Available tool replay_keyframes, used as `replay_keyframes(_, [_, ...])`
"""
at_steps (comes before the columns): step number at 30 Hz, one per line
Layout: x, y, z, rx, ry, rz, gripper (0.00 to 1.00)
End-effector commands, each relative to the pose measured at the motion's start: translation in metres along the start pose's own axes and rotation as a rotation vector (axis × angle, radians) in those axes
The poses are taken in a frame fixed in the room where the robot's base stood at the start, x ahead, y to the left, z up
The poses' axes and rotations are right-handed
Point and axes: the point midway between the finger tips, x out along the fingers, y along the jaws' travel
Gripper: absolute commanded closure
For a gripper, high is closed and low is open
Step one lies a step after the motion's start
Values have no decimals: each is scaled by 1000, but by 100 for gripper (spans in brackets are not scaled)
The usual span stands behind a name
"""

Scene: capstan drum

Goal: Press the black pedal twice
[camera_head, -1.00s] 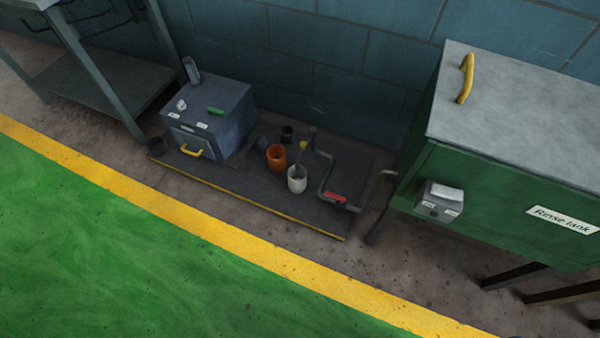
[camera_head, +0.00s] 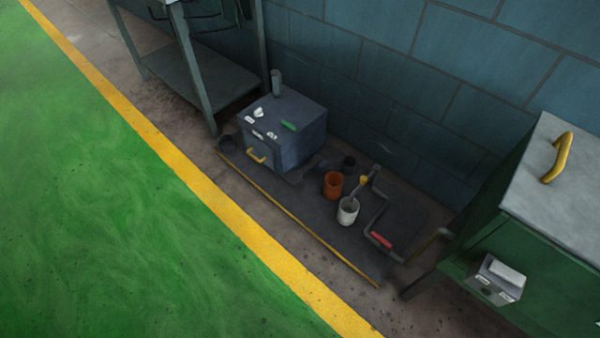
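A low dark platform (camera_head: 305,222) with a yellow front edge lies on the floor by the wall. I cannot pick out the black pedal with certainty. Small dark shapes stand on or by the platform: one (camera_head: 227,143) left of the blue-grey box, one (camera_head: 349,162) behind the orange cup, and one low against the box's right side (camera_head: 314,162). They are too small and dark to identify. My gripper is not in view.
The blue-grey box (camera_head: 290,145) has a yellow handle. An orange cup (camera_head: 333,184), a white cup (camera_head: 348,211) and a red-gripped crank (camera_head: 381,240) are to its right. A green tank (camera_head: 478,245) stands right, a metal table (camera_head: 196,85) left. The green floor (camera_head: 130,230) is clear.

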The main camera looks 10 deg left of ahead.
Motion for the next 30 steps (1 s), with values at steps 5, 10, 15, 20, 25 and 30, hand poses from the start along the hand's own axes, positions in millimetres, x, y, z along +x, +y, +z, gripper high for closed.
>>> replay_keyframes(5, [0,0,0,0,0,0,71])
replay_keyframes(10, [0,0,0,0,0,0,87])
replay_keyframes(15, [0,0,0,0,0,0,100])
replay_keyframes(20, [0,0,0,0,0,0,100])
replay_keyframes(25, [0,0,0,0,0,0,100])
replay_keyframes(30, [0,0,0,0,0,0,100])
